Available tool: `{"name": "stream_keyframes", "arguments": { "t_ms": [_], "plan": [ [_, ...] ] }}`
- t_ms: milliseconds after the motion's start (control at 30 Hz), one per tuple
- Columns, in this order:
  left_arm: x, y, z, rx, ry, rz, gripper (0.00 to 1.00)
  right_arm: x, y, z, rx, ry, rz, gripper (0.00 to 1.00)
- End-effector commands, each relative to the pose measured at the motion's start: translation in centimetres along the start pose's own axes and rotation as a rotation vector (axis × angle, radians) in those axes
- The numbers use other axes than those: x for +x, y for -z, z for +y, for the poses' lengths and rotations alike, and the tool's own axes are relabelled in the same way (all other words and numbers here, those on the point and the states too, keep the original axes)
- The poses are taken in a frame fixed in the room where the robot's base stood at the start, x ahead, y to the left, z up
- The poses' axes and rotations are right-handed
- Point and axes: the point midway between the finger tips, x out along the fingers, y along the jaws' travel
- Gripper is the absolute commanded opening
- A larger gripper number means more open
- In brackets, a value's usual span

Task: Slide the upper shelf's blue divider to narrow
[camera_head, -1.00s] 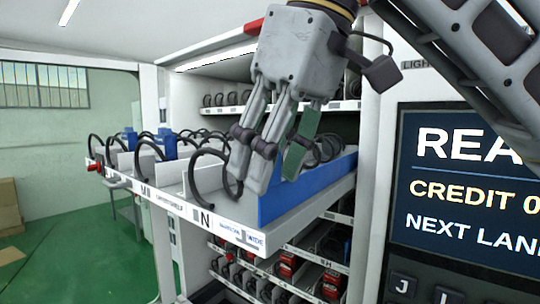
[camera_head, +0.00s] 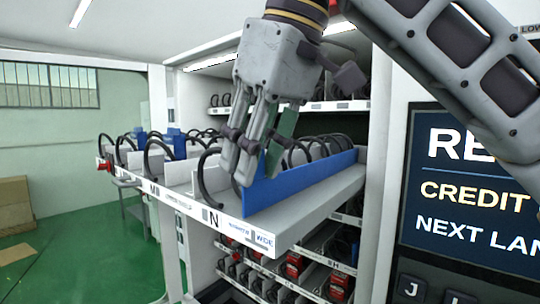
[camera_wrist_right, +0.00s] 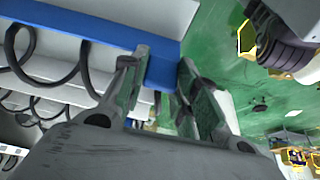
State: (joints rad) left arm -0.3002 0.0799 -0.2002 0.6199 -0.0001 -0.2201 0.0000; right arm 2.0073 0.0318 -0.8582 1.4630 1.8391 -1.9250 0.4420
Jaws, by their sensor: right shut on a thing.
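The blue divider (camera_head: 305,182) stands upright along lane N of the pulled-out upper shelf (camera_head: 330,205). Its front end is above the narrow label, left of the WIDE mark (camera_head: 263,240). A bare strip of shelf lies to its right. My right gripper (camera_head: 250,165) reaches down from above and is shut on the divider's front end. In the right wrist view, the blue divider (camera_wrist_right: 110,28) runs in from the upper left, and its end is between the two fingers (camera_wrist_right: 168,80). My left gripper is not in view.
Black coils (camera_head: 207,172) stand in the lanes left of the divider. Other blue dividers (camera_head: 175,142) stand farther left on the shelf. Lower shelves hold red items (camera_head: 293,266). A display panel (camera_head: 470,185) is at the right. Open green floor (camera_head: 90,250) lies at the left.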

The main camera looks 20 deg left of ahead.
Motion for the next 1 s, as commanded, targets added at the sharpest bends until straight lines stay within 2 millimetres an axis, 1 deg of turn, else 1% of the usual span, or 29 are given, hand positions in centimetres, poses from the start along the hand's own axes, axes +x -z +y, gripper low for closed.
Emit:
{"name": "stream_keyframes", "arguments": {
  "t_ms": [133, 400, 433, 600, 1000],
  "plan": [
    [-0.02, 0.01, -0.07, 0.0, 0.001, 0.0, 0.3, 0.1, 0.66, 0.02, 0.002, 0.0, 0.005, 0.0],
    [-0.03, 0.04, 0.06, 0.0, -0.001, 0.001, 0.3, 0.05, 0.7, 0.04, 0.003, -0.001, 0.007, 0.0],
    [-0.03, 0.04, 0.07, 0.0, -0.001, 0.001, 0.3, 0.05, 0.71, 0.05, 0.003, -0.001, 0.008, 0.31],
    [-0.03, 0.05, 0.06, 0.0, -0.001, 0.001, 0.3, 0.1, 0.65, 0.03, 0.002, -0.001, 0.005, 0.52],
    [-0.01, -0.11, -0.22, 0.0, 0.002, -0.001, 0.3, 0.0, 0.59, 0.01, 0.001, -0.001, 0.002, 0.52]
  ]
}}
